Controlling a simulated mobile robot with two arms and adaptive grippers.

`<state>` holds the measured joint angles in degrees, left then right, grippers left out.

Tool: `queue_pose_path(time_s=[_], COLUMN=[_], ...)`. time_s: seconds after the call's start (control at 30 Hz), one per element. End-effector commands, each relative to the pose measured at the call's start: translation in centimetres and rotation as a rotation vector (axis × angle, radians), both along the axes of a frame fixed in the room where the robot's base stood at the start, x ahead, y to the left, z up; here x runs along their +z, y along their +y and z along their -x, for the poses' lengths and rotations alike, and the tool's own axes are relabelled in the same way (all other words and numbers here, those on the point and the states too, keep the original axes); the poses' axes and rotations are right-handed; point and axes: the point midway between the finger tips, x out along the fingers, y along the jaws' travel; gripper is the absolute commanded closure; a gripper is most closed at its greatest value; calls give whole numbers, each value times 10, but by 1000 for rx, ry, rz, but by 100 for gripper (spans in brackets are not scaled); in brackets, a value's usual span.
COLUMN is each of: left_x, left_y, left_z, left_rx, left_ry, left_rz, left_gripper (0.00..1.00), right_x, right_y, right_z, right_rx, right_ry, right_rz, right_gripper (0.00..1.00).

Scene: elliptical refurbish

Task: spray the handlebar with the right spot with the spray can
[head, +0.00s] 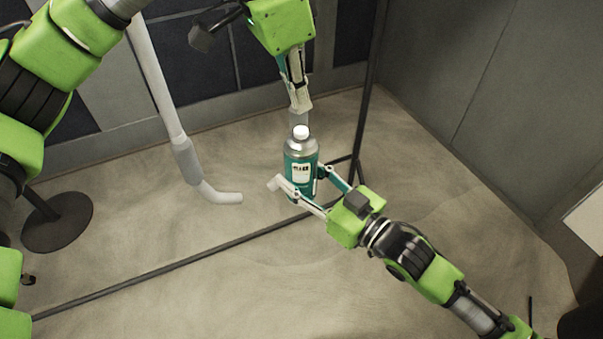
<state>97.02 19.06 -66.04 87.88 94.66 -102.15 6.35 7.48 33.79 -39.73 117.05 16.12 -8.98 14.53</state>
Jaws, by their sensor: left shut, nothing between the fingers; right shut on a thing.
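The spray can (301,174) is teal with a silver shoulder, a pale label and a white top. It is upright in the middle of the head view. My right gripper (299,186) is shut around its lower part, coming from the lower right. My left gripper (299,112) is shut and empty, pointing down just above the white top; I cannot tell whether it touches. A pale grey tube (160,80) with a thicker sleeve and a bent lower end, which looks like a handlebar, hangs left of the can. No marked spot can be made out on it.
A thin dark pole (372,90) stands behind the can. A long dark bar (170,266) crosses the floor below. A round dark base (57,222) stands at the left. Grey walls close off the back and right.

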Motion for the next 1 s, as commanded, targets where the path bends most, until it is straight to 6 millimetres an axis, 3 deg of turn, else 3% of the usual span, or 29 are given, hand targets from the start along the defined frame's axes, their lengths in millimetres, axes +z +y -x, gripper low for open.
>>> queue_pose_path(time_s=[0.27, 0.7, 1.0], left_x=[15, 99, 116], left_y=[3, 22, 27], left_z=[0, 10, 12], left_rx=[2, 1, 0], left_ry=[-4, -2, 0], left_rz=[2, 2, -1], left_gripper=[100, 100, 100], right_x=[1, 1, 1], right_y=[0, 0, 0], right_z=[0, 0, 0], right_rx=[0, 0, 0], right_ry=[-1, -1, -1], right_rz=[-1, -1, -1], right_gripper=[82, 82, 82])
